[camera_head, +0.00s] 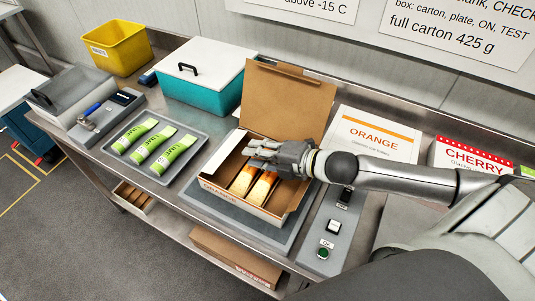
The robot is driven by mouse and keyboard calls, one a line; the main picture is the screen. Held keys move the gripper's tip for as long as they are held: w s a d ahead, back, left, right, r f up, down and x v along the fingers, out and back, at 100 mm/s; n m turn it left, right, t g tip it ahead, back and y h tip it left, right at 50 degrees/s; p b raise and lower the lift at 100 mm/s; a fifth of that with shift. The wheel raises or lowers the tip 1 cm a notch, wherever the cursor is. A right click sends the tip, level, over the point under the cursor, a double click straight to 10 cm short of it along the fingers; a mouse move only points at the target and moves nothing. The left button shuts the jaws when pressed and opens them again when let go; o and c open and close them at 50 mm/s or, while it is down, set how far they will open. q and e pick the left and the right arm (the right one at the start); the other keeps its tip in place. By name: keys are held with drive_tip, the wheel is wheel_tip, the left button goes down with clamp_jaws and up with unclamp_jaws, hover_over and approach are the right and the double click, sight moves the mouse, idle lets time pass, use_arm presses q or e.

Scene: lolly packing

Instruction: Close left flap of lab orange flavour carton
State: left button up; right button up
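The orange flavour carton (228,197) lies open on a grey plate, with its front face lettered ORANGE. Its brown lid (285,95) stands up at the back. The left flap (224,154) appears raised along the left side, at a slant. A brown right flap (297,193) stands at the right side. Orange-wrapped lollies (243,182) lie inside. My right gripper (254,153) is over the back of the carton, fingers pointing left towards the left flap. Whether it touches the flap, and its finger opening, I cannot tell. It hides part of the contents. My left gripper is not in view.
A tray (196,152) with green lime packs lies to the left. A teal box (204,88) with a white lid and a yellow bin (117,50) stand behind. A flat ORANGE carton (372,136) and a CHERRY carton (468,154) are right. A button panel (320,245) is front right.

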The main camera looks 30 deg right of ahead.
drive_tip(key=shift+v, duration=1.5)
